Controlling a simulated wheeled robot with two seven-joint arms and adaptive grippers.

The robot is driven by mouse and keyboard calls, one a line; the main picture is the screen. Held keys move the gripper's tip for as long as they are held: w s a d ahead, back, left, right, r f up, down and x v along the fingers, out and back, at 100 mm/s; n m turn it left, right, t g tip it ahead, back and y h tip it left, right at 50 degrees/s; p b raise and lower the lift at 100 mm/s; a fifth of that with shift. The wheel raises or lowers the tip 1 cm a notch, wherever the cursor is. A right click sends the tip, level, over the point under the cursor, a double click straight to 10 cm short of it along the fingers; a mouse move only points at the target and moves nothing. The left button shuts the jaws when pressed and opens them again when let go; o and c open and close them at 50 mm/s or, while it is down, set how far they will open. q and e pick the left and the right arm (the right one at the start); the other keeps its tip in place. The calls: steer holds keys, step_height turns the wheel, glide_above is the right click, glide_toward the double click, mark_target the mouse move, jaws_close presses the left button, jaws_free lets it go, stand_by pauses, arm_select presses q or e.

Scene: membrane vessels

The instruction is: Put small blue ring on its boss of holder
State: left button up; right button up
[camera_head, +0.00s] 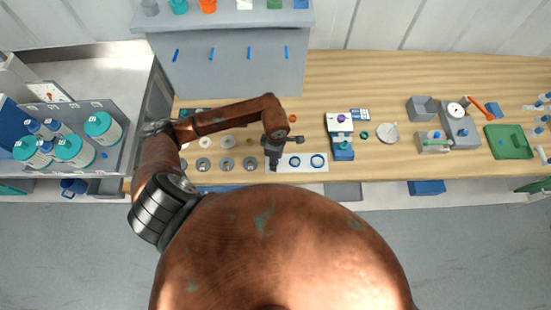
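A white plate (307,168) lies near the front edge of the wooden bench. Two blue rings show on it, a left one (294,161) and a right one (318,160). I cannot tell which is the small one, or whether they sit around bosses. My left gripper (274,166) points down over the left end of the plate, beside the left ring. It hides that end. Its fingers are too small and dark to show whether they are open or hold anything. My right gripper is out of view.
Several grey round pieces (227,164) stand in a row left of the plate. A grey shelf (230,72) rises behind. A tray with teal-capped bottles (103,125) is far left.

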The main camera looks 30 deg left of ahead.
arm_select(q)
steer(key=shift+r, duration=0.15)
step_height(320, 180, up, 12)
stand_by(0.6)
stand_by(0.6)
